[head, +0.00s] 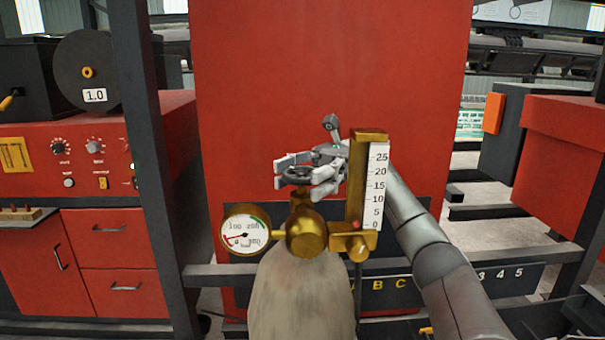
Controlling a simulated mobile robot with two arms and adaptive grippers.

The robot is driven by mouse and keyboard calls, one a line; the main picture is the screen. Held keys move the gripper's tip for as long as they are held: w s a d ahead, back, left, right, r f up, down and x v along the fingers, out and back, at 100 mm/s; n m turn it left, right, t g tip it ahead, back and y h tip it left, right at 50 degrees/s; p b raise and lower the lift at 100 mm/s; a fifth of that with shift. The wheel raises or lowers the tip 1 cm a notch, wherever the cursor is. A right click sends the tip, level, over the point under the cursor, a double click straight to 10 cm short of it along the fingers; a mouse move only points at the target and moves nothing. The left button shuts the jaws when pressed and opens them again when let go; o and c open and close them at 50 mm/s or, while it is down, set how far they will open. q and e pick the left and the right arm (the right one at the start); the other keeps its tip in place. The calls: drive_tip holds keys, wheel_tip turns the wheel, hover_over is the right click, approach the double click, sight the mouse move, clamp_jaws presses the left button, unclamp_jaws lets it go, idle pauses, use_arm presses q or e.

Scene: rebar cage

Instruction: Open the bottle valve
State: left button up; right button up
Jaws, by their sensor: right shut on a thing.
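A grey gas bottle (300,300) stands upright in front of me at the lower middle. A brass regulator (307,236) sits at its top, with a round pressure gauge (245,235) on the left and a flow tube with a scale (377,185) on the right. The dark round bottle valve handwheel (297,175) is above the regulator. My right gripper (305,178) reaches in from the right behind the flow tube and is shut on the handwheel, its fingers around the rim. The flow tube hides part of my wrist. My left gripper is not in view.
A large red panel (300,70) rises behind the bottle. A dark post (145,160) and a red machine with drawers (115,250) stand at the left. Red boxes (560,150) and dark rails are at the right.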

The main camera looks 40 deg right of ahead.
sight(303, 172)
idle(0.4)
drive_tip(key=o, duration=1)
drive_tip(key=shift+o, duration=0.2)
drive_tip(key=shift+r, duration=4.95)
